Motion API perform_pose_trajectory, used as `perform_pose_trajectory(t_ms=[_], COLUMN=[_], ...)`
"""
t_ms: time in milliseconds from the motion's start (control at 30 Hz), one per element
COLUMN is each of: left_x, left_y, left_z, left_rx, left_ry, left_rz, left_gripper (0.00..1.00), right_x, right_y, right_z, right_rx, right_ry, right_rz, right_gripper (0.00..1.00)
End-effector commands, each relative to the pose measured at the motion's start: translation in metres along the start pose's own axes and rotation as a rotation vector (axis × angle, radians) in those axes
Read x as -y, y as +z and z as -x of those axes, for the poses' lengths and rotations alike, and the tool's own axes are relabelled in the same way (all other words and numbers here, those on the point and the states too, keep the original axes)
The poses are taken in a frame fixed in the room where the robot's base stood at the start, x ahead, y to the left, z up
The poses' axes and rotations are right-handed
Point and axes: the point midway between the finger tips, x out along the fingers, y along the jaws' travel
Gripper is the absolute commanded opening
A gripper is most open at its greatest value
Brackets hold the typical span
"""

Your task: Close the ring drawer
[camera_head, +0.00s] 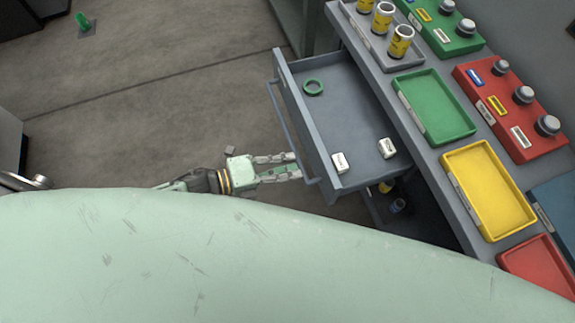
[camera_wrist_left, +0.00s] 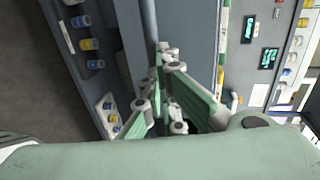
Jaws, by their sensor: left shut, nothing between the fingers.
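The ring drawer (camera_head: 348,181) is pulled out from the grey workbench in the head view. In the left wrist view the closed fingers (camera_wrist_left: 165,58) point at the grey drawer front. My right gripper is not in view.
The bench top holds a green tray (camera_head: 405,101), a yellow tray (camera_head: 453,180) and a red tray (camera_head: 505,262). A grey tray holds yellow jars (camera_head: 401,42). A dark open space with small items lies below the drawer. The floor in front of the drawer is clear.

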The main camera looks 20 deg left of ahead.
Motion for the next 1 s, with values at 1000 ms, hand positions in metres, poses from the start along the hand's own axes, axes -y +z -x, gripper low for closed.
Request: perform_pose_trajectory(t_ms=[1000], left_x=[0.039], left_y=[0.0], left_z=[-0.198], left_rx=[-0.001], left_ry=[-0.003], left_rz=[-0.002], left_gripper=[0.0], right_x=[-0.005], right_y=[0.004], right_z=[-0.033], right_rx=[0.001], right_ry=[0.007], right_rz=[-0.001], right_gripper=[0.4])
